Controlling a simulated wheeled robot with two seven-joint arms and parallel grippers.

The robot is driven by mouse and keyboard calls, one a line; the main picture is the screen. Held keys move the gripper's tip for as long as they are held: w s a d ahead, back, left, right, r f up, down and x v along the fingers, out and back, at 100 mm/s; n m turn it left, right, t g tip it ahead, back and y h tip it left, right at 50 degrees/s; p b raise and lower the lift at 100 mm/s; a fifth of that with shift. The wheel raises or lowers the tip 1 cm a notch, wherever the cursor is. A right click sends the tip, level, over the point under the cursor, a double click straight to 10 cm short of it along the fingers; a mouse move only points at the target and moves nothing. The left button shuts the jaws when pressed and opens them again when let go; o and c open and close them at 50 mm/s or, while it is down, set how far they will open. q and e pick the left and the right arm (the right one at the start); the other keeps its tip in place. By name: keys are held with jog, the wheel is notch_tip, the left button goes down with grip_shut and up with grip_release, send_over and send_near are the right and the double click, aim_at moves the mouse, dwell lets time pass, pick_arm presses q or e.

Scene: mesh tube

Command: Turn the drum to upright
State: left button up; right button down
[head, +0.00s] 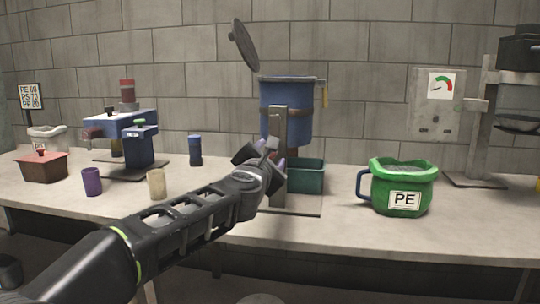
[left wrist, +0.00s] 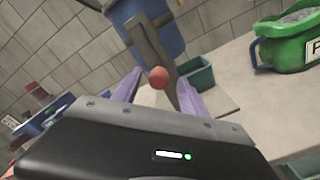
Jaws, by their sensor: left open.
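The blue drum (head: 287,108) hangs on a grey stand (head: 278,135) at the middle of the bench. It looks about upright in the head view, with its dark round lid (head: 244,46) swung open at the upper left. My left gripper (head: 275,160) is in front of the stand, below the drum, and hides part of it. In the left wrist view its purple fingers (left wrist: 160,80) are apart, with a red ball knob (left wrist: 158,77) showing between them in front of the stand post. I cannot tell whether they touch it. My right gripper is not in view.
A teal bin (head: 305,176) sits under the drum. A green PE jug (head: 401,188) stands to the right. Purple (head: 92,182) and beige (head: 157,184) cups, a dark blue canister (head: 195,150) and a blue machine (head: 122,125) are left. Bench front between is clear.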

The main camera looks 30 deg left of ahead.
pick_arm(q)
jog(key=v, duration=0.7)
dwell(0.4)
